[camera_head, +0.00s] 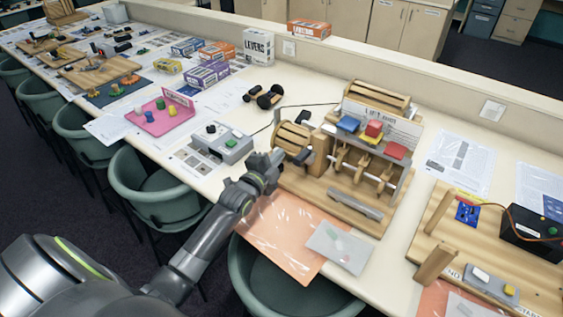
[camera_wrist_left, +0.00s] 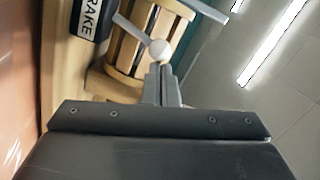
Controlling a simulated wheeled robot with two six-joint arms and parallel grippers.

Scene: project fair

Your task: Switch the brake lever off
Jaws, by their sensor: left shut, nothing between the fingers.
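A wooden model (camera_head: 335,200) with a slatted drum (camera_head: 292,137) stands on the table. In the left wrist view, the brake lever (camera_wrist_left: 133,29) is a thin grey rod ending in a white ball knob (camera_wrist_left: 160,49), in front of the slatted drum (camera_wrist_left: 140,42). A black label (camera_wrist_left: 93,18) reading "BRAKE" is beside it. My left gripper (camera_head: 277,157) is shut and empty at the drum's left side. In the wrist view its fingertips (camera_wrist_left: 160,68) are right at the knob; I cannot tell whether they touch. The lever is hard to make out in the head view.
A grey box with buttons (camera_head: 222,143) lies left of my left gripper. Orange sheets (camera_head: 275,235) and a clear bag (camera_head: 340,247) lie in front. Another wooden model (camera_head: 450,250) is at the right. A low wall (camera_head: 430,85) runs behind the table.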

